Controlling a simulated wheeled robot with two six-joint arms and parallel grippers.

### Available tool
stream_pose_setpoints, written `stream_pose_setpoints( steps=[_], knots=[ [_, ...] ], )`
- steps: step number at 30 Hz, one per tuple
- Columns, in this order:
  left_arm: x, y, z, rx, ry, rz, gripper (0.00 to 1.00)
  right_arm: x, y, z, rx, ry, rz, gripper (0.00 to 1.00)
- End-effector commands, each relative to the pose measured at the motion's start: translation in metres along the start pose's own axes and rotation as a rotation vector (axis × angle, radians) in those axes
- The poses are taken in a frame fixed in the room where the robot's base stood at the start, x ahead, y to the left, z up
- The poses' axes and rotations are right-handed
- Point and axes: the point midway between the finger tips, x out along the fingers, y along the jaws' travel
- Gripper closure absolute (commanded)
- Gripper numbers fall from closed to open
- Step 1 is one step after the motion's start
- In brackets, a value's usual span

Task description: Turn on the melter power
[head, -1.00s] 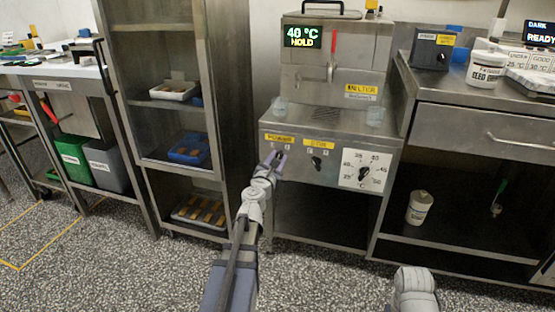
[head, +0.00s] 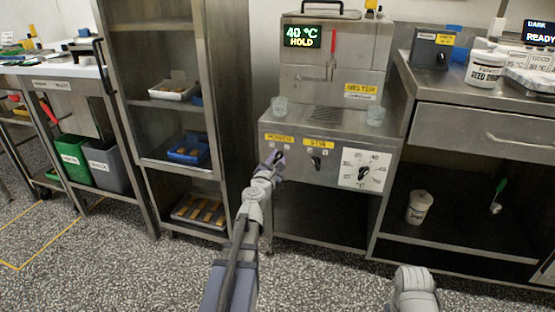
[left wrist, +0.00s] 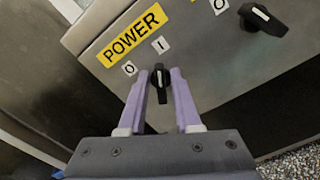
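The melter (head: 335,75) stands at the back centre, with its display (head: 302,37) lit and reading 40 °C HOLD. Its black power knob (left wrist: 160,82) sits below the yellow POWER label (left wrist: 132,36) in the left wrist view. The white line on the knob points toward the I mark (left wrist: 160,45), not the 0 mark (left wrist: 129,68). My left gripper (left wrist: 159,78) is open, with a finger on each side of the knob and a gap to it. My right gripper is not in view.
The stir knob (head: 316,162) and the temperature dial (head: 363,171) are right of the power knob on the same panel. A tall shelf rack (head: 180,122) stands close on the left, a steel counter (head: 480,95) on the right.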

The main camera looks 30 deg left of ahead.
Motion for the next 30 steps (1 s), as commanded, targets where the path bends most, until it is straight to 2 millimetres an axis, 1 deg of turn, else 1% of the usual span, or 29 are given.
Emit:
stream_pose_setpoints(
  steps=[1, 2, 10, 14, 17, 25, 27, 30],
  knots=[
    [0.000, 0.000, 0.000, 0.000, -0.001, -0.001, 0.58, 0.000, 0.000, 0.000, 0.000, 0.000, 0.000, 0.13],
    [0.000, -0.001, 0.000, 0.000, -0.001, -0.001, 0.55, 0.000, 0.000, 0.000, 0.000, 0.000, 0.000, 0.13],
    [-0.001, 0.000, 0.000, -0.001, -0.001, -0.001, 0.55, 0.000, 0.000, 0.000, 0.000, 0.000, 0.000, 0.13],
    [-0.007, 0.000, 0.000, -0.001, 0.000, -0.001, 0.55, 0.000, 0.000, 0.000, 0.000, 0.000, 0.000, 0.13],
    [-0.017, -0.001, 0.000, -0.001, 0.000, 0.000, 0.55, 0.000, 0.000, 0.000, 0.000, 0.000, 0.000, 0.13],
    [-0.061, -0.001, 0.000, -0.001, 0.000, 0.000, 0.55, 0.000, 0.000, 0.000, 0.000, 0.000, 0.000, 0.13],
    [-0.070, -0.001, 0.000, -0.001, 0.000, 0.000, 0.55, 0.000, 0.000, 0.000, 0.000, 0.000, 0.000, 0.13],
    [-0.078, -0.001, 0.000, -0.001, 0.000, 0.000, 0.55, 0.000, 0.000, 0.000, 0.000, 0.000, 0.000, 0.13]
  ],
)
